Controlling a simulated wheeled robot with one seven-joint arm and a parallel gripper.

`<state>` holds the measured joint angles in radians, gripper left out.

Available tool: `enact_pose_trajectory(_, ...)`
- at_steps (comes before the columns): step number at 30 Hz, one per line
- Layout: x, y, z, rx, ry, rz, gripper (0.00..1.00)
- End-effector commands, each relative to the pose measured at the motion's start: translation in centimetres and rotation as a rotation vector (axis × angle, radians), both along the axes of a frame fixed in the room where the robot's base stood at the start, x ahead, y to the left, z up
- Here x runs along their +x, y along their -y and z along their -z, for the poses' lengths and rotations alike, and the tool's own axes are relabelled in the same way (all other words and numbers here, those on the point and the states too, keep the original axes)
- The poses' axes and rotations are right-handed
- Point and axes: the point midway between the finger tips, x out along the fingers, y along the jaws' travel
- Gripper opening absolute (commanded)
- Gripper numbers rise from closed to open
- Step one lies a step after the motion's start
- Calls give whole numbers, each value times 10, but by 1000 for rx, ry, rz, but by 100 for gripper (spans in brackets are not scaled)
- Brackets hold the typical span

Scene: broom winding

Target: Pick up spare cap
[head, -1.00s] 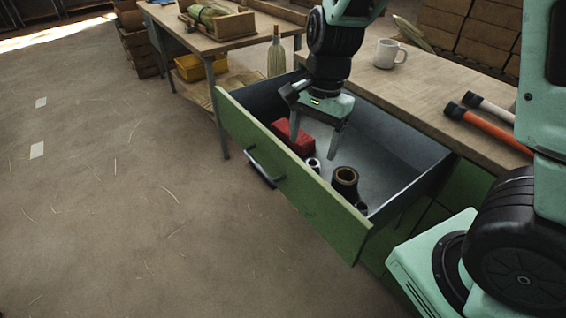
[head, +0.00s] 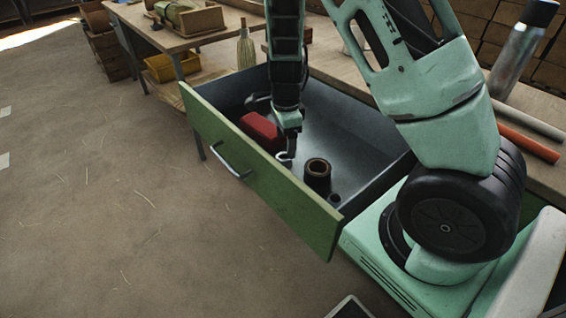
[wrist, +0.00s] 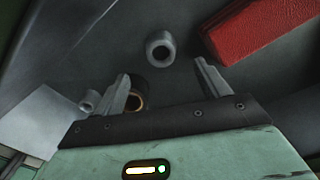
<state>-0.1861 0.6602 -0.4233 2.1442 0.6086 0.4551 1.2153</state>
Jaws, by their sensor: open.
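A short pale grey hollow piece (wrist: 151,50), which may be the spare cap, lies on the floor of the open green drawer (head: 262,190). In the head view the grey piece (head: 283,160) is partly hidden by my gripper (head: 289,150). In the wrist view my gripper (wrist: 162,72) is open and empty, with the grey piece ahead of the gap between its fingers. A larger dark brown hollow cylinder (head: 317,178) stands close by; its rim (wrist: 138,101) shows behind the left finger. I cannot tell for sure which piece is the cap.
A red box (head: 261,132) lies in the drawer beyond the grey piece. A smaller hollow piece (wrist: 90,98) sits near the drawer's corner. The drawer's walls surround my gripper. The worktop at right holds a metal flask (head: 523,45) and an orange-handled tool (head: 527,143).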

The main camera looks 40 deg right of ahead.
Motion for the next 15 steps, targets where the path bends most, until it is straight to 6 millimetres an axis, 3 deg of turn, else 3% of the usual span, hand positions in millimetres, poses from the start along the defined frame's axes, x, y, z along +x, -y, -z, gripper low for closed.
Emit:
enact_pose_trajectory(8, 1, -1, 22, 1, -2, 0, 75)
enact_pose_trajectory(15, 4, -4, 57, 1, -2, 2, 75)
